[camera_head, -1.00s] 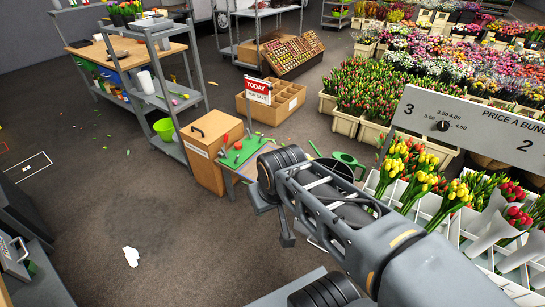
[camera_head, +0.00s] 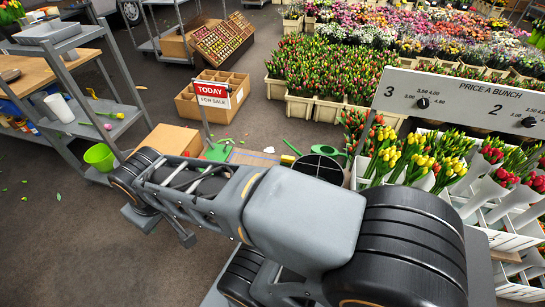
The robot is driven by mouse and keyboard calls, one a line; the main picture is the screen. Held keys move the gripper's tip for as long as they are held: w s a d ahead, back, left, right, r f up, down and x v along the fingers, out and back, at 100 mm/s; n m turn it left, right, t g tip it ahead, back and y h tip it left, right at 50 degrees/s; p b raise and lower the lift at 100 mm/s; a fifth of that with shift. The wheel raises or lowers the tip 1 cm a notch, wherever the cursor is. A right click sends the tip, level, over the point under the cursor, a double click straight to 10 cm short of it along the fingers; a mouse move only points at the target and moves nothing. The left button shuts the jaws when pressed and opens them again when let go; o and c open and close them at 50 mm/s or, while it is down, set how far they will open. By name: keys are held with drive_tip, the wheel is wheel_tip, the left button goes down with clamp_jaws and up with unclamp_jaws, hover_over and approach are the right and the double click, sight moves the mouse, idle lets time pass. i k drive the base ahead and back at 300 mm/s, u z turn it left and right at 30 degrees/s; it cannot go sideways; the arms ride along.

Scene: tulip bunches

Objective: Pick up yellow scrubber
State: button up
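I cannot make out the yellow scrubber for certain. Another small yellow piece (camera_head: 288,159) shows beyond my arm, near a green watering can (camera_head: 332,152); both are too small to identify. My arm crosses the lower middle of the view, from lower right to left, and hides what lies behind it. No gripper fingers can be made out.
A grey shelf unit (camera_head: 84,131) and a bright green bucket (camera_head: 99,156) stand at left. A cardboard box (camera_head: 171,139) and a red TODAY sign (camera_head: 212,88) are behind my arm. Tulip stands and a price board (camera_head: 455,98) crowd the right.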

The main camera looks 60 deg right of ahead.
sight(288, 161)
drive_tip(key=z, duration=0.35)
drive_tip(key=i, duration=0.9)
drive_tip(key=z, duration=1.05)
drive_tip(key=i, duration=0.5)
drive_tip(key=z, duration=0.45)
